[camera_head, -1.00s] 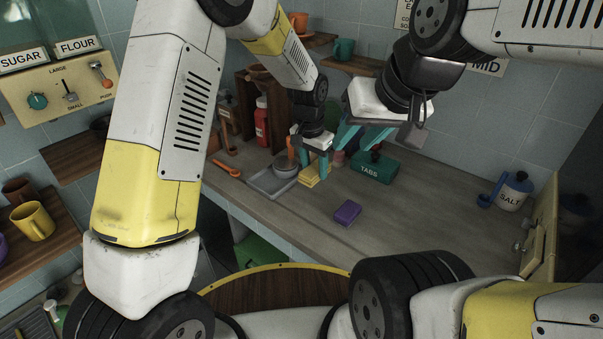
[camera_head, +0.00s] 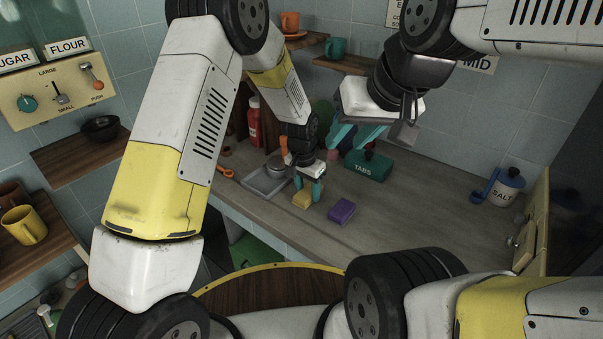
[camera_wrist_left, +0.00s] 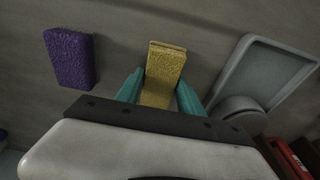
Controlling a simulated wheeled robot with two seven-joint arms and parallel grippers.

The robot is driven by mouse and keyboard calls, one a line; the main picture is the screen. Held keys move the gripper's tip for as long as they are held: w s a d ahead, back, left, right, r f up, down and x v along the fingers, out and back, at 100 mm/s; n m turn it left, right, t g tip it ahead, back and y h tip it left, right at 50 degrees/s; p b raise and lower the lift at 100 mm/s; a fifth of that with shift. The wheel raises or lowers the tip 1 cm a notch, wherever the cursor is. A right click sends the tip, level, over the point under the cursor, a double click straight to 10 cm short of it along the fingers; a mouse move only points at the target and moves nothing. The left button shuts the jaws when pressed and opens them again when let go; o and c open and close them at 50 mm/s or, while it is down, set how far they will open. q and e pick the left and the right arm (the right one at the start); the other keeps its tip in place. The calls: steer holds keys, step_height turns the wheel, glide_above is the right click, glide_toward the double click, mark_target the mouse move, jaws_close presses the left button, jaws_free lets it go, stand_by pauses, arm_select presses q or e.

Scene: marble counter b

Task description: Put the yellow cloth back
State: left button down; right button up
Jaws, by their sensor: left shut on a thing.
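The yellow cloth (camera_head: 302,199), a folded block shape, is near the front edge of the counter, left of the purple block. My left gripper (camera_head: 310,190) is shut on it from above. In the left wrist view the yellow cloth (camera_wrist_left: 164,72) sits between the two teal fingers (camera_wrist_left: 160,92). I cannot tell whether it touches the counter. My right gripper (camera_head: 356,136) is raised over the counter near the green TABS box, its teal fingers apart and empty.
The purple block (camera_head: 341,210) lies just right of the cloth. A grey tray (camera_head: 263,187) with a round grey item lies to its left. The green TABS box (camera_head: 368,166) stands behind.

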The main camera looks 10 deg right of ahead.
mark_target(305, 194)
arm_select(q)
steer(key=c, duration=0.7)
jaws_free()
steer(key=shift+c, duration=0.2)
steer(key=s+a+r+n+t, duration=0.1)
steer(key=a+r, duration=0.3)
steer(key=r, duration=0.6)
steer(key=s+a+r+n, duration=0.15)
steer(key=a+r, duration=0.25)
steer(key=r, duration=0.6)
steer(key=s+a+r+n+t, duration=0.2)
steer(key=s+a+r+n, duration=0.1)
steer(key=s+a+r, duration=0.3)
steer(key=s+a+r+n+t+h, duration=0.1)
steer(key=s+a+r+n+t, duration=0.1)
steer(key=s+a+r, duration=0.4)
steer(key=s+a+n, duration=0.1)
steer(key=s+a, duration=0.4)
steer(key=s, duration=0.3)
steer(key=shift+s+a, duration=0.2)
steer(key=shift+r, duration=0.1)
